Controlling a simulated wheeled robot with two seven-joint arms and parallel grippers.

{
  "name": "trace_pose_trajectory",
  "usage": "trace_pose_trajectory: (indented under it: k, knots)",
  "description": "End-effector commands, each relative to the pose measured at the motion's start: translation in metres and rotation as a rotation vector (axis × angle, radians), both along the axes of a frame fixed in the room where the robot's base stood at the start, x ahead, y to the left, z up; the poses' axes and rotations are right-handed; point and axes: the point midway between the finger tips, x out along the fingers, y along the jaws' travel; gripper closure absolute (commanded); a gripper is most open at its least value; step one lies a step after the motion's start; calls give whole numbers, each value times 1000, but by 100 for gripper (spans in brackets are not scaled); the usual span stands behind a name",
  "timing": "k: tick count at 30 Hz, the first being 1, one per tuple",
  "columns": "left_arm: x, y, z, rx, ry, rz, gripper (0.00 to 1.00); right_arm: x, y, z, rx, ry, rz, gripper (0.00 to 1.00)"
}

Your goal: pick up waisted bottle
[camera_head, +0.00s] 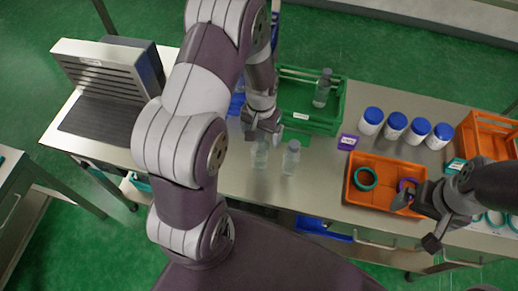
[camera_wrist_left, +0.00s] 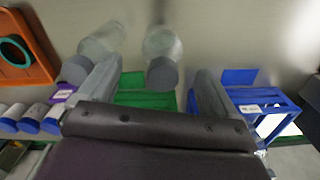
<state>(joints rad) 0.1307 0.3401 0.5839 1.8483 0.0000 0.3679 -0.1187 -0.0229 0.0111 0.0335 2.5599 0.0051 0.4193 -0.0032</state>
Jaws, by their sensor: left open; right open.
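Two clear bottles with grey caps stand on the steel table: one bottle (camera_head: 261,155) just below my left gripper (camera_head: 262,127), another bottle (camera_head: 291,158) to its right. Both show in the left wrist view, the near bottle (camera_wrist_left: 163,46) between the open fingers of my left gripper (camera_wrist_left: 158,70), the other bottle (camera_wrist_left: 101,41) beside the left finger. A third clear bottle (camera_head: 322,90) stands in the green crate (camera_head: 311,126). I cannot tell surely which is waisted. My left gripper is open and empty. My right gripper (camera_head: 416,221) is open near the orange bin's right side.
The orange bin (camera_head: 362,199) holds a teal ring and a purple ring. Several white jars with blue lids (camera_head: 395,126) stand behind it. A purple label card (camera_head: 348,142) lies nearby. A grey slatted machine (camera_head: 104,88) fills the left end. A blue crate (camera_wrist_left: 262,100) is beside the green one.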

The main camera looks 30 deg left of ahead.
Motion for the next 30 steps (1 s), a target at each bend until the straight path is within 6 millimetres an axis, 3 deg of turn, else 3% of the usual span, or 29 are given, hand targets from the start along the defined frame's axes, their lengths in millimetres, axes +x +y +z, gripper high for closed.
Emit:
trace_pose_trajectory:
  k: [3,7,14,17,23,30]
  knots:
    - [-6,4,-17,-1,9,0,8,0,0,18,0,0,0,0]
    - [-5,4,-40,-1,4,-1,8,0,0,20,0,-1,0,0]
    - [-4,4,-45,0,1,0,8,0,0,19,0,0,0,0]
    - [-4,4,-45,0,1,0,34,0,0,19,0,0,0,0]
    - [-4,4,-45,0,1,0,99,0,0,19,0,0,0,0]
    - [-3,4,-43,0,-1,0,100,0,0,19,0,0,0,0]
